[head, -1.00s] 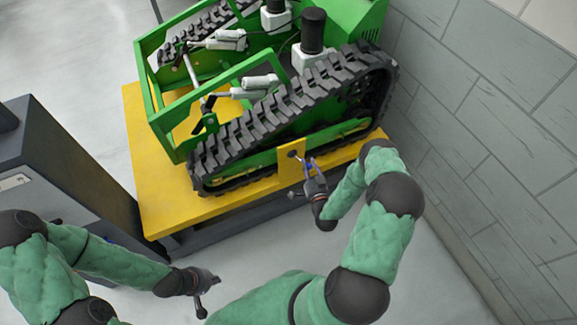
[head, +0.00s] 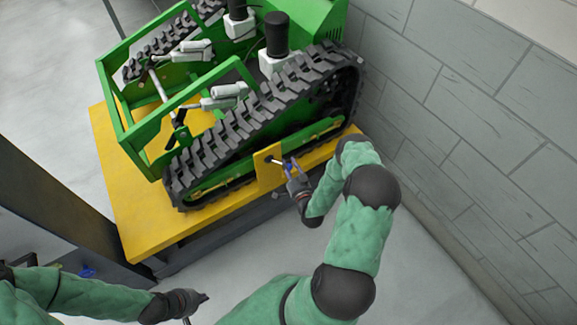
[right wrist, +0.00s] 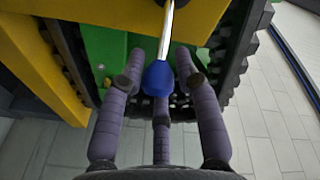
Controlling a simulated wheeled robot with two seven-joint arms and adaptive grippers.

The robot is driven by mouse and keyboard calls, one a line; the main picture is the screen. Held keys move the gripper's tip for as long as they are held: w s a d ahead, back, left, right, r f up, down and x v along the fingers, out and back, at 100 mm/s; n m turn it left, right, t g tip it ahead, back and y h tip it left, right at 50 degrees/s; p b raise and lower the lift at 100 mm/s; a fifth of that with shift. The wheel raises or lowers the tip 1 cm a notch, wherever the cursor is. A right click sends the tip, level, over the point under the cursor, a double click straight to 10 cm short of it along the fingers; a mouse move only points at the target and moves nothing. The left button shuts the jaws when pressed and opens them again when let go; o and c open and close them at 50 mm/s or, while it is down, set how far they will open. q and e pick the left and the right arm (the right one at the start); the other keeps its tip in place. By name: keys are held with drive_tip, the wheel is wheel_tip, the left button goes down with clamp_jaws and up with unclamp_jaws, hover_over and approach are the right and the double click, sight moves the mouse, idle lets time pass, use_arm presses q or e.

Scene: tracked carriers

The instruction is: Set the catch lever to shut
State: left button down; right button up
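In the right wrist view the blue knob (right wrist: 158,78) is at the rod's near end. My right gripper (head: 292,174) is at the knob; in the right wrist view its fingers (right wrist: 160,85) are spread around the knob, with gaps visible beside it. The rod's pivot is partly out of view there. My left gripper (head: 200,300) is low in the head view, away from the lever; its finger opening is unclear.
A grey block wall (head: 460,110) rises on the right. Clear floor lies between platform and wall.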

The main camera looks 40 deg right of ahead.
drive_tip(key=shift+o, duration=1.2)
drive_tip(key=shift+s+d+f, duration=0.1)
drive_tip(key=shift+f, duration=0.3)
drive_tip(key=shift+r, duration=0.15)
drive_tip(key=v, duration=1.2)
